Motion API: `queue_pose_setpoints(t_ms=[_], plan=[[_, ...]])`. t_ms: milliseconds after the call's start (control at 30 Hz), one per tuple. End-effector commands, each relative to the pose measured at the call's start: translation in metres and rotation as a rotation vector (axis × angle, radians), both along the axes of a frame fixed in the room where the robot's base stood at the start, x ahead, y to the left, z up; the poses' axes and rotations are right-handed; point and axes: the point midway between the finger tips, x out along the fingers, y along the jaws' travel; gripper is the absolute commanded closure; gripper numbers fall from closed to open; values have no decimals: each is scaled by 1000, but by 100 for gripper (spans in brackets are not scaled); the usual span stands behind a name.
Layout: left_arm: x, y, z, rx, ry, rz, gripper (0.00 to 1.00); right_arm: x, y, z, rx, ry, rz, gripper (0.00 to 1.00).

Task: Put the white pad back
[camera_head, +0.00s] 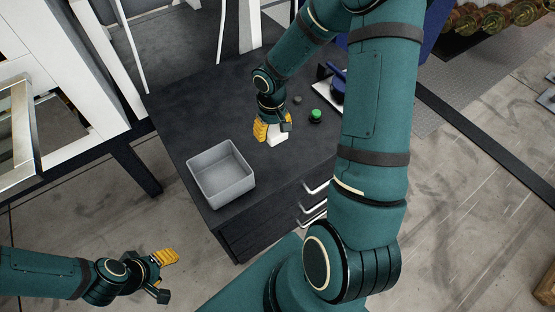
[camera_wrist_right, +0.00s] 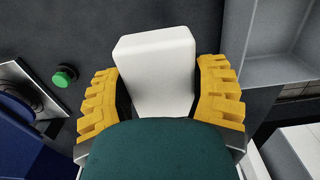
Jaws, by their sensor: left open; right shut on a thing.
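The white pad (camera_wrist_right: 158,70) is a pale block with rounded edges, held between the yellow fingers of my right gripper (camera_wrist_right: 160,95). In the head view the pad (camera_head: 278,138) shows just below my right gripper (camera_head: 273,129), over the dark cabinet top. I cannot tell whether the pad touches the top. My left gripper (camera_head: 163,273) is open and empty, beyond the cabinet's edge at the lower left.
A grey open bin (camera_head: 220,178) stands on the dark cabinet (camera_head: 190,112), left of the pad. A green button (camera_head: 316,115) and a blue object (camera_head: 337,84) on a pale plate lie to the right. Cabinet handles (camera_head: 313,207) stick out at the front.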

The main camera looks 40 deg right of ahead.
Motion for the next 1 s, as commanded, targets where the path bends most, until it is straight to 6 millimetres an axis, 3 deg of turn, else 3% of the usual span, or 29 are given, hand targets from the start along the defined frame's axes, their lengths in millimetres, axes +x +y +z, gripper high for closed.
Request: queue_pose_setpoints(t_ms=[133,400,667,900,1000], plan=[[-1,0,-6,0,2,-2,48,-12,-10,-21,8,-1,17,66],[1,0,-20,1,-4,-2,48,-13,-10,-67,10,-1,22,66],[3,0,-25,1,-7,-1,48,-12,-11,-87,8,-2,21,66],[5,1,-35,2,-12,0,48,-13,-11,-117,9,-1,21,66],[5,1,-35,2,-12,0,48,-12,-11,-117,8,-3,20,66]])
